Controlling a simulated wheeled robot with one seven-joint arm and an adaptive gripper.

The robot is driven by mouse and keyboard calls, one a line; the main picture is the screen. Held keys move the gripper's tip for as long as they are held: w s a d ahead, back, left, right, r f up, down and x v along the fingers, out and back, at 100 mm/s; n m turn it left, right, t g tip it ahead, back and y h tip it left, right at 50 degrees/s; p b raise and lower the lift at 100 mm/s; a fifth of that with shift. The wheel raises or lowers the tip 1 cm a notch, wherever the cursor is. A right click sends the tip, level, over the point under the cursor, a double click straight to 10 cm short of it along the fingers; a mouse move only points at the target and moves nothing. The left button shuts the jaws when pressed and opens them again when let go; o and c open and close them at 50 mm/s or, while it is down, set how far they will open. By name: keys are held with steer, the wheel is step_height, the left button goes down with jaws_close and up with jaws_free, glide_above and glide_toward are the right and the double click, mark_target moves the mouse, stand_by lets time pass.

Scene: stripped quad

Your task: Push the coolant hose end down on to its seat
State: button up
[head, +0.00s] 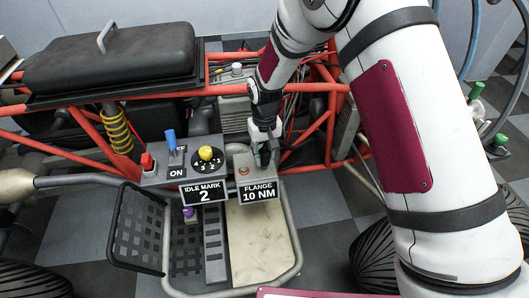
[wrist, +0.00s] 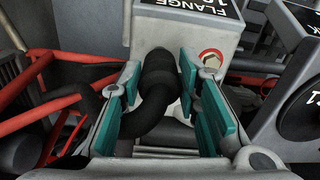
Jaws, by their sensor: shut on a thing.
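The black coolant hose end (wrist: 158,92) shows in the wrist view as a thick ribbed cuff, with the hose curving away below and to the left. My gripper (wrist: 161,70) has its teal pads on either side of the cuff and is shut on it. The cuff lies close to the face of the grey box marked FLANGE (wrist: 205,22). In the head view my gripper (head: 264,155) points down beside the FLANGE 10 NM box (head: 245,168); the hose is hard to make out there. I cannot make out the seat; whether the hose end touches it is unclear.
A red-ringed button (wrist: 210,58) sits on the box beside my right pad. Red frame tubes (head: 318,140) stand close behind and right. A footwell tray (head: 262,245) is in front.

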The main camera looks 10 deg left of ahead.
mark_target(265, 151)
steer(key=shift+f+b, duration=0.75)
steer(key=shift+f, duration=0.55)
steer(key=o, duration=1.2)
steer(key=shift+o, duration=0.2)
step_height(265, 151, up, 12)
steer(key=shift+f, duration=0.1)
